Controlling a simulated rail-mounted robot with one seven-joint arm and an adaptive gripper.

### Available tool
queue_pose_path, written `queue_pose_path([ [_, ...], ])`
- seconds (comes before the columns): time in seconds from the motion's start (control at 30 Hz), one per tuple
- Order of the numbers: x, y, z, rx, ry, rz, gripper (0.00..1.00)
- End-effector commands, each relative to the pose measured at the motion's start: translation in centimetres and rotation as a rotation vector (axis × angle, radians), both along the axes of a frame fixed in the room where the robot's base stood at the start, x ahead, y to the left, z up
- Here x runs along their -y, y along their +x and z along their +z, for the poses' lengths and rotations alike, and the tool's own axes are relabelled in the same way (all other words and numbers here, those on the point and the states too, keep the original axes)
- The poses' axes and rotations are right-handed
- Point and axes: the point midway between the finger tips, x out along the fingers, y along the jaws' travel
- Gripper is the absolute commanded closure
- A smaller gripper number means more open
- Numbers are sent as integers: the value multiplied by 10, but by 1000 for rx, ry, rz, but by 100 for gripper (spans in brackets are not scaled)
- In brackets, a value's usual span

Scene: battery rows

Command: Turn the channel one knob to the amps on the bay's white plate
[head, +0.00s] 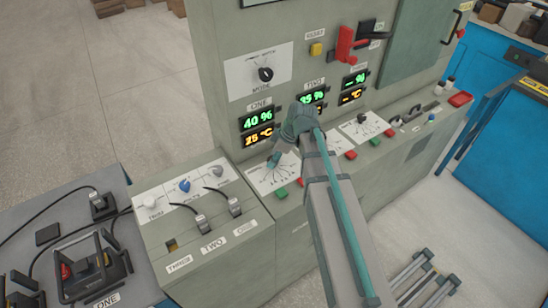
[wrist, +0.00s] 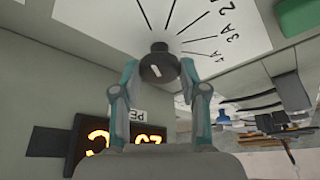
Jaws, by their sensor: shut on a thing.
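The channel one knob (wrist: 158,66) is round and black with a short white mark on its face, on a white dial plate (wrist: 215,40). The scale shows lines and figures including 3 A and 4 A; I cannot tell which line the mark points to. My gripper (wrist: 158,72) has a teal finger on each side of the knob and is shut on it. In the head view my gripper (head: 273,160) is over the dial under the ONE displays (head: 257,120), hiding the knob there. I cannot make out an amps figure on a bay's white plate.
Channel one reads 40 % and 25 °C. Dials for the other channels (head: 366,126) and red buttons lie to the right. A green button (head: 281,194) is just below the dial. A mode knob (head: 265,74) and a red lever (head: 345,45) are above. A battery bench stands at left.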

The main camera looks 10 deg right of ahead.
Motion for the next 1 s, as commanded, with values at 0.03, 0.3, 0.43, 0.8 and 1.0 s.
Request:
queue_pose_path([
  [0.03,0,0,0,-1,0,-1,92],
  [0.3,0,-1,-1,0,0,-42,92],
  [0.43,-1,-2,-1,1,1,-103,92],
  [0.8,-2,-3,-1,2,1,-407,92],
  [1.0,-3,-4,0,2,1,-596,92],
])
